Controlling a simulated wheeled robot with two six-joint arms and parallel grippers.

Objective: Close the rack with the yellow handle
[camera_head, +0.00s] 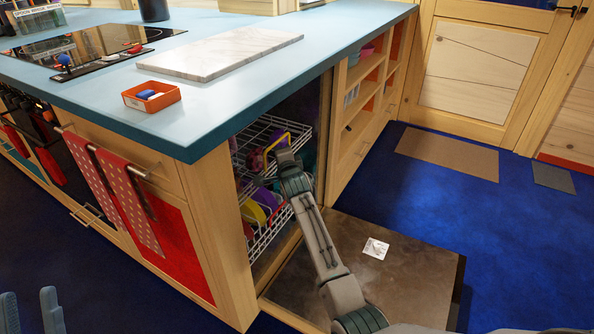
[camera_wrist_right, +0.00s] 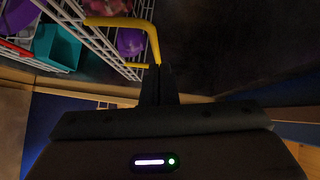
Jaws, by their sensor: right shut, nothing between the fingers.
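The upper white wire rack (camera_head: 252,135) in the dishwasher under the counter's end carries a yellow handle (camera_head: 270,147). The handle also shows in the right wrist view (camera_wrist_right: 130,22), as a bent bar on the rack's front. My right gripper (camera_head: 287,158) is at the handle in the head view, its tip partly hidden. In the wrist view its dark fingers (camera_wrist_right: 158,78) are together and empty, with tips right by the handle's end; I cannot tell whether they touch. My left gripper (camera_head: 30,312) is at the lower left corner, fingers apart and empty, far from the rack.
A lower rack (camera_head: 268,236) holds purple and yellow dishes. The dishwasher door (camera_head: 405,278) lies folded down, with my right arm above it. The counter (camera_head: 215,100) overhangs the racks. Open shelves (camera_head: 362,95) stand to the right.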

